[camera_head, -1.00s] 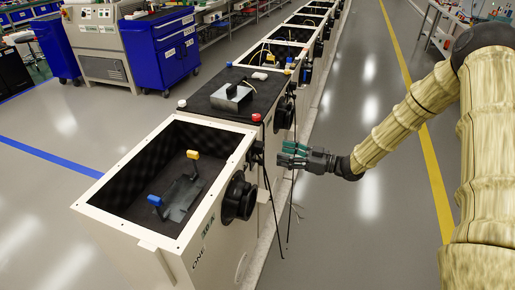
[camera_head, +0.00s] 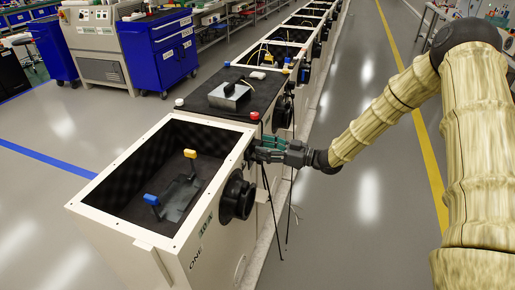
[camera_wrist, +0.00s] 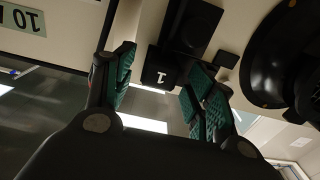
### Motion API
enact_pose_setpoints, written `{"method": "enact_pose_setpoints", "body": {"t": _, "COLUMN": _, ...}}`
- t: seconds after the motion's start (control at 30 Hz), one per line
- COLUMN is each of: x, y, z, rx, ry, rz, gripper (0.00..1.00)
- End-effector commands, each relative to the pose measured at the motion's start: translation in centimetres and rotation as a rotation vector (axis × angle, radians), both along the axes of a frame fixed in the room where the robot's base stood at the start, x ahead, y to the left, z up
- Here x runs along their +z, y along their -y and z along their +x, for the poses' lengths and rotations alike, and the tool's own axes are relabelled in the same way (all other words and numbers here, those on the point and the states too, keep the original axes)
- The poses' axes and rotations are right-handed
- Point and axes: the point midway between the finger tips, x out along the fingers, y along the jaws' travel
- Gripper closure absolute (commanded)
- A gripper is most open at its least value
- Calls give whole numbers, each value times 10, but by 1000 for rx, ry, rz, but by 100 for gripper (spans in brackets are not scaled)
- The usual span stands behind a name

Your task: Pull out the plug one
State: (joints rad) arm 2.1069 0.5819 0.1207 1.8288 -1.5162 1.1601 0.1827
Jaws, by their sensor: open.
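The plug marked with a 1 (camera_wrist: 158,62) is a small black block on the pale cabinet side, in the upper middle of the wrist view. A larger black socket housing (camera_wrist: 190,25) sits against it. My gripper (camera_wrist: 160,82) is open, with its green-padded fingers on either side of the plug's near end. I cannot tell whether the pads touch it. In the head view my gripper (camera_head: 257,148) is at the side of the nearest cabinet (camera_head: 215,238), beyond its black round port (camera_head: 236,196). The plug is hard to make out there.
The round port also shows at the upper right in the wrist view (camera_wrist: 268,55). Black cables (camera_head: 267,195) hang below my gripper. The cabinet row continues to the back. Grey floor (camera_head: 365,210) on the right is clear.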

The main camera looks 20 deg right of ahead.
Motion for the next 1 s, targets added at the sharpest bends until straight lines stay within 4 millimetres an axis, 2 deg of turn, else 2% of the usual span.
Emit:
{"method": "enact_pose_setpoints", "body": {"t": 0.3, "x": -1, "y": -13, "z": 9, "rx": 0, "ry": -1, "rz": 0, "gripper": 45}}
{"method": "enact_pose_setpoints", "body": {"t": 1.0, "x": 0, "y": -14, "z": 8, "rx": 1, "ry": 0, "rz": 0, "gripper": 45}}
